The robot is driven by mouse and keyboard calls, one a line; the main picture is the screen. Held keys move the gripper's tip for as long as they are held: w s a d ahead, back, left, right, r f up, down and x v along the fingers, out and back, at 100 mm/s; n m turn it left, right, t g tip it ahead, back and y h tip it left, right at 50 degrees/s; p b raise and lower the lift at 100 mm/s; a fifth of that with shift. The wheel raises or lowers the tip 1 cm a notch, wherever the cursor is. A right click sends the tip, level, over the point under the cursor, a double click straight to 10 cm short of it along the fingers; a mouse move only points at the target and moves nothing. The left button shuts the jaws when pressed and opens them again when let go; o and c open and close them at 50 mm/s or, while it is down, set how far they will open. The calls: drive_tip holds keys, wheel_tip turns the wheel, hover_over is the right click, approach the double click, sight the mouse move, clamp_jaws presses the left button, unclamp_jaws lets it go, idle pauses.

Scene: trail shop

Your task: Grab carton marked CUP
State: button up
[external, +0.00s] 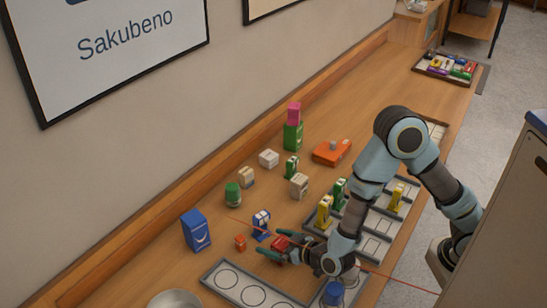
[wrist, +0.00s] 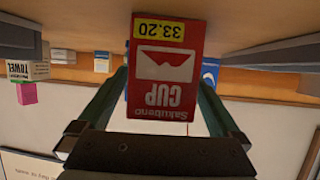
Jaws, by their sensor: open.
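The red carton marked CUP (wrist: 166,75) has a white emblem and a yellow 33.20 label. It appears upside down in the wrist view, between the two fingers of my gripper (wrist: 165,100). In the external view the red carton (external: 281,243) is small and partly hidden by my gripper (external: 272,247), low over the front part of the counter. The fingers are open, one on each side of the carton. I cannot tell whether either finger touches it.
A blue and white item (external: 261,224) and a small orange item (external: 240,242) stand close by. A tall blue carton (external: 196,231) is further left. A tray with circles (external: 228,278) lies in front, and a blue cup-like item (external: 333,293) stands near the arm.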

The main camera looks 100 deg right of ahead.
drive_tip(key=shift+c, duration=0.2)
drive_tip(key=c, duration=1.5)
